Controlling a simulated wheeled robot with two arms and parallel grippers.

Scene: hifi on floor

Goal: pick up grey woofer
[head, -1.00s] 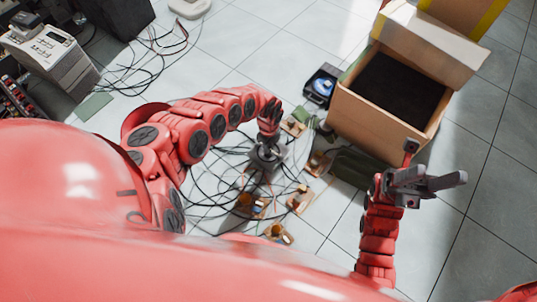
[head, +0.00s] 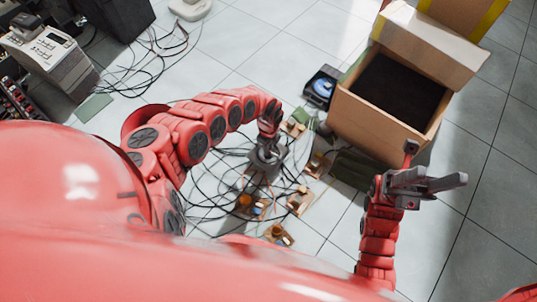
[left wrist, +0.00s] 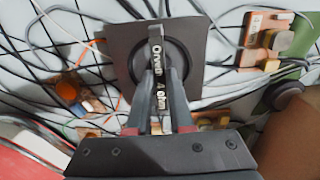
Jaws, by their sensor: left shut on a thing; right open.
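The grey woofer (left wrist: 193,32) fills the top middle of the left wrist view, with a dark square frame and a round centre. A lettered upright part of it lies between my left gripper's fingers. My left gripper (left wrist: 156,92) is shut on it. In the head view the woofer (head: 268,162) is low among cables, directly below my left gripper (head: 268,143), which partly hides it. I cannot tell whether it touches the floor. My right gripper (head: 428,183) is open and empty, in front of the cardboard box.
An open cardboard box (head: 374,131) with a dark inside stands at the right. A black unit with a blue disc (head: 321,87) is left of it. Several small wooden-based parts and tangled cables surround the woofer. Grey equipment (head: 48,52) stands at the far left. Tiles at the right are clear.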

